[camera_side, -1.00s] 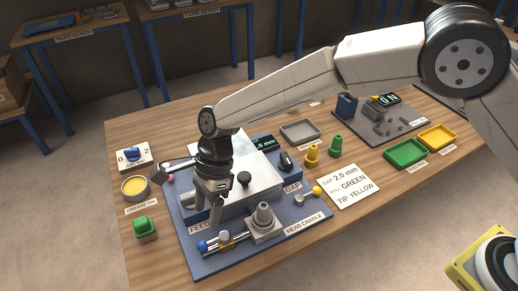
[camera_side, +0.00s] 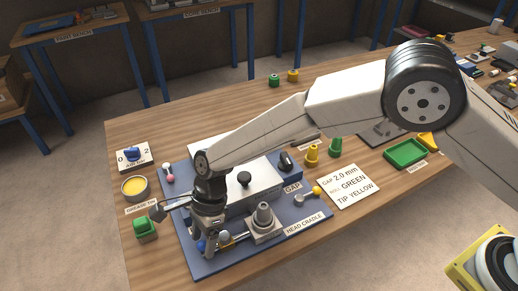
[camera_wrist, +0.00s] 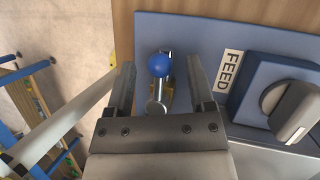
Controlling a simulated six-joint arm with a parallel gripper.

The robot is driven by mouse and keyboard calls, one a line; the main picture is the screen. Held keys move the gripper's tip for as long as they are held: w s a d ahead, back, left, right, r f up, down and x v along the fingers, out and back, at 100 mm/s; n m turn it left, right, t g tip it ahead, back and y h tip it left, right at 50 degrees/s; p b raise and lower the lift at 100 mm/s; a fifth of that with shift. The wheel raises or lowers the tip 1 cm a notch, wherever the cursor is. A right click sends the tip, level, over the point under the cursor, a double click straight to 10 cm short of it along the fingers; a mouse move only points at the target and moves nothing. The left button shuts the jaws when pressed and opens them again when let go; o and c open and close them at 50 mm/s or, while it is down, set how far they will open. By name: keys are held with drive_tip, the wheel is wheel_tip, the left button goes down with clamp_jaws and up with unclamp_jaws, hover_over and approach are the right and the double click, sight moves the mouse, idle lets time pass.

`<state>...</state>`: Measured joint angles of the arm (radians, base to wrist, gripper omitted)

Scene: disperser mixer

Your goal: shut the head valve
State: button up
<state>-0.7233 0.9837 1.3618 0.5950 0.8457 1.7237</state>
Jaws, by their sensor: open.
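A lever with a blue ball knob (camera_side: 201,246) stands at the front left of the blue base plate, beside the head cradle (camera_side: 264,222); it looks like the head valve, though no label on it is readable. In the wrist view the blue ball (camera_wrist: 158,65) and its metal stem lie between my two fingers. My gripper (camera_side: 206,240) points down over this lever. In the wrist view my gripper (camera_wrist: 160,78) is open, with a gap visible on both sides of the knob. In the side view my gripper partly hides the lever.
A yellow-knobbed lever (camera_side: 317,190) and a pink-knobbed one (camera_side: 168,177) are elsewhere on the plate. A green block (camera_side: 146,229) and grease tin (camera_side: 135,188) stand to the left. The FEED dial (camera_wrist: 290,108) is close on the right in the wrist view.

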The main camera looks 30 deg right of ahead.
clamp_jaws()
drive_tip(key=shift+s, duration=0.1)
idle(0.3)
drive_tip(key=n, duration=0.1)
drive_tip(key=s+n+g+h, duration=0.1)
drive_tip(key=n, duration=0.1)
drive_tip(key=shift+s, duration=0.1)
drive_tip(key=n, duration=0.1)
drive_tip(key=s+n+h, duration=0.1)
drive_tip(key=n, duration=0.3)
drive_tip(key=shift+s+d+g+h, duration=0.25)
drive_tip(key=shift+d+g+h, duration=0.1)
drive_tip(key=shift+g+h, duration=0.05)
drive_tip(key=n, duration=0.1)
drive_tip(key=s+d+n+h, duration=0.1)
drive_tip(key=n, duration=0.1)
drive_tip(key=shift+n+h, duration=0.3)
drive_tip(key=shift+s+d+n+h, duration=0.1)
drive_tip(key=shift+d+n+h, duration=0.2)
drive_tip(key=shift+n, duration=0.45)
drive_tip(key=shift+s+d+n+h, duration=0.2)
drive_tip(key=shift+n+h, duration=0.1)
drive_tip(key=shift+n, duration=0.4)
drive_tip(key=shift+s+d+n+h, duration=0.1)
drive_tip(key=shift+d+n+h, duration=0.2)
drive_tip(key=shift+n, duration=0.45)
